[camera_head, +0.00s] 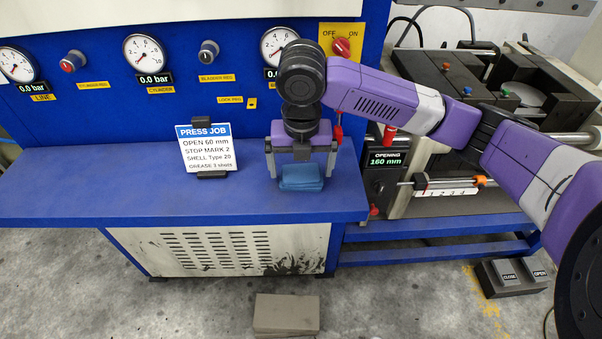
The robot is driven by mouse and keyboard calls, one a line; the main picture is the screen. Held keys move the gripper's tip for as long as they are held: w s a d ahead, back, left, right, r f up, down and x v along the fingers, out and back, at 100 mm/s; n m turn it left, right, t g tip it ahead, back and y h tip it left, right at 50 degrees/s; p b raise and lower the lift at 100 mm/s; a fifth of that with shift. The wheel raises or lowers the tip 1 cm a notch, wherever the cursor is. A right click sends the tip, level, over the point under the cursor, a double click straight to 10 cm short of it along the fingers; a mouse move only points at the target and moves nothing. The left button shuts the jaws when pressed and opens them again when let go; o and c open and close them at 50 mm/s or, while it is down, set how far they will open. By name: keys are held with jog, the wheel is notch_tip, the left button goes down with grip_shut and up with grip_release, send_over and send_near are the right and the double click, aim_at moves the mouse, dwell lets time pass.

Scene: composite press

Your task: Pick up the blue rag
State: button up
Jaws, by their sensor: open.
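The blue rag (301,178) is a small folded stack lying on the blue bench top (105,190), near its right end. My gripper (301,174) points down directly over the rag, with one finger on its left and one on its right. The jaws are open. The fingertips are close to the rag's sides, and I cannot tell whether they touch it. The gripper's body hides what lies just behind the rag.
A white press job sign (206,150) stands on the bench to the left. The blue gauge panel (110,97) rises behind. The press (455,75) is at right. A grey block (287,314) and a pedal box (512,278) are on the floor. The bench's left part is clear.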

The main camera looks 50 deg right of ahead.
aim_at(301, 172)
jog(key=shift+f, duration=0.2)
jog(key=c, duration=1.3)
notch_tip(301, 172, up, 20)
jog(key=shift+b, duration=0.3)
